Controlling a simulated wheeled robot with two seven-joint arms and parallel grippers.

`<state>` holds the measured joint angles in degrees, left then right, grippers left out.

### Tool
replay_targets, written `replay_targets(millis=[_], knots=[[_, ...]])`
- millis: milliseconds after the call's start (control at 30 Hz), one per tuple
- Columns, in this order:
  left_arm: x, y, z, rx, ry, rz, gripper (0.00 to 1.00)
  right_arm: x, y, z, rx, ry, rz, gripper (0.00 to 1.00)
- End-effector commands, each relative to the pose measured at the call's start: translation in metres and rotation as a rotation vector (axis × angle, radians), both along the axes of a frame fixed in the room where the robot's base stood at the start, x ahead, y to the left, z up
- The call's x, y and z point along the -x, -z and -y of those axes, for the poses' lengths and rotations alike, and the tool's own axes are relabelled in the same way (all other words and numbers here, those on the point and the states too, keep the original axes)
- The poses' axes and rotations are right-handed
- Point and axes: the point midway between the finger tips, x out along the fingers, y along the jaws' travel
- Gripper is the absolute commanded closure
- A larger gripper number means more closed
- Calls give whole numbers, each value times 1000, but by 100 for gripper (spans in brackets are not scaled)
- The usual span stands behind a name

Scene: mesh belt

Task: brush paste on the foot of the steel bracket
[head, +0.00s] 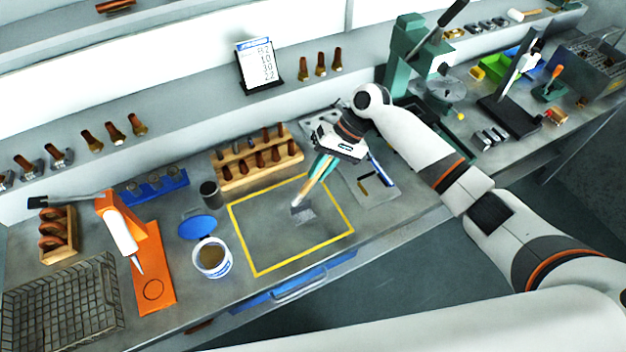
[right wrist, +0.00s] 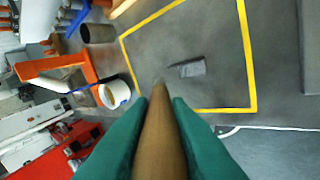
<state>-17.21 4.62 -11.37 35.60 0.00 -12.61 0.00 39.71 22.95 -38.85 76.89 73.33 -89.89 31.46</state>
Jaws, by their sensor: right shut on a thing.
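My right gripper (head: 322,165) is shut on a brush (head: 309,190) with a wooden handle. In the right wrist view the handle (right wrist: 160,140) lies between its two green fingers. The brush slants down, and its head is close to the small grey steel bracket (head: 306,216). I cannot tell whether they touch. The bracket also shows in the right wrist view (right wrist: 187,68), lying inside the yellow outline. The open paste pot (head: 212,258), white with brown paste, stands left of the outline; it also shows in the right wrist view (right wrist: 115,93). My left gripper is not in view.
A blue lid (head: 197,227) and a dark cup (head: 209,193) are near the pot. An orange stand (head: 150,270) and a wire basket (head: 62,308) are at the left. A wooden rack (head: 258,172) stands behind the yellow outline (head: 241,237). The outlined area is mostly clear.

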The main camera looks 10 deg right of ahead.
Motion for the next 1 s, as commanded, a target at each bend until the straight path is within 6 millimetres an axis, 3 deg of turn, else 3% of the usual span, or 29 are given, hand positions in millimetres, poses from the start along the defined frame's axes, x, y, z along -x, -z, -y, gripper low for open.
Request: replay_targets(millis=[300,600,1000], knots=[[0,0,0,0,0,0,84,0,6,0,-1,0,-1,100],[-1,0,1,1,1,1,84,-6,-2,-2,-2,1,-2,100],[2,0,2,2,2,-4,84,6,26,1,0,-5,-3,100]])
